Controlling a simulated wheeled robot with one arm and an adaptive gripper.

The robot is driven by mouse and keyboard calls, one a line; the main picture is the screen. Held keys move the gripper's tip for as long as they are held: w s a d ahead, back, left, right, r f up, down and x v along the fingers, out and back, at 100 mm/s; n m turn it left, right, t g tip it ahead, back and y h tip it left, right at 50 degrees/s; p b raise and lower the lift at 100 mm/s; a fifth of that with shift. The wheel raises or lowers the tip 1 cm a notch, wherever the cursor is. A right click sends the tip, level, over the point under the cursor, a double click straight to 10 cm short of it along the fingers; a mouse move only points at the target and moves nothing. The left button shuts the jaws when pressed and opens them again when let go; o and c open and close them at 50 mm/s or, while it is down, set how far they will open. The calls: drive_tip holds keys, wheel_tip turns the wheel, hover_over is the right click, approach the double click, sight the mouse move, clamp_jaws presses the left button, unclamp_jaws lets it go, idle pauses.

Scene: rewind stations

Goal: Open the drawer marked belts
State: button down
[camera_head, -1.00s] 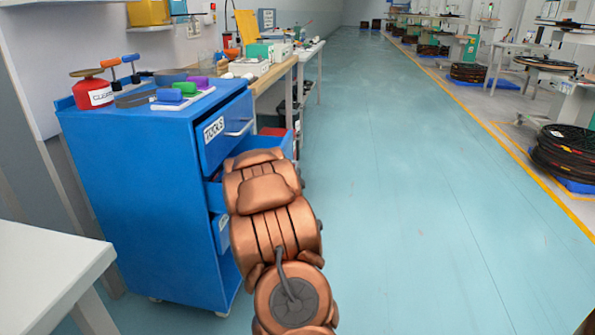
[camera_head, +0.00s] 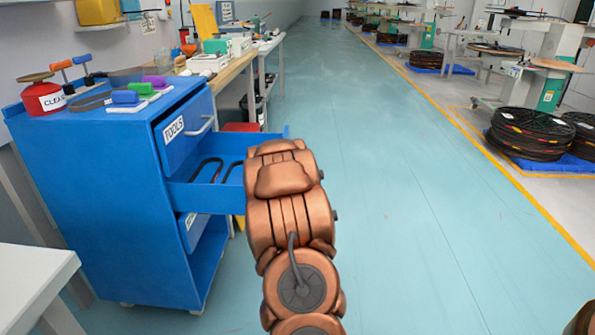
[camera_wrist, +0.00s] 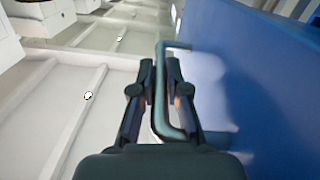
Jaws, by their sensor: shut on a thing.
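The blue cabinet (camera_head: 95,195) stands at the left in the head view. Its middle drawer (camera_head: 207,198) is pulled well out, and dark loops like belts (camera_head: 208,168) lie inside. My arm hides the drawer's front and any label on it. In the wrist view, my gripper (camera_wrist: 160,78) is shut on a grey bar handle (camera_wrist: 159,105) beside a blue drawer front (camera_wrist: 245,75). The head view hides my gripper behind my arm.
A lower drawer (camera_head: 193,230) sits below the open one. A red can (camera_head: 43,97) and tools stand on top. A workbench (camera_head: 235,72) lies beyond. The floor (camera_head: 400,220) to the right is clear.

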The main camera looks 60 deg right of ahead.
drive_tip(key=c, duration=1.2)
unclamp_jaws()
drive_tip(key=shift+w, duration=0.1)
drive_tip(key=shift+a, duration=0.1)
drive_tip(key=v, duration=0.7)
drive_tip(key=shift+a, duration=0.1)
drive_tip(key=shift+r, duration=0.1)
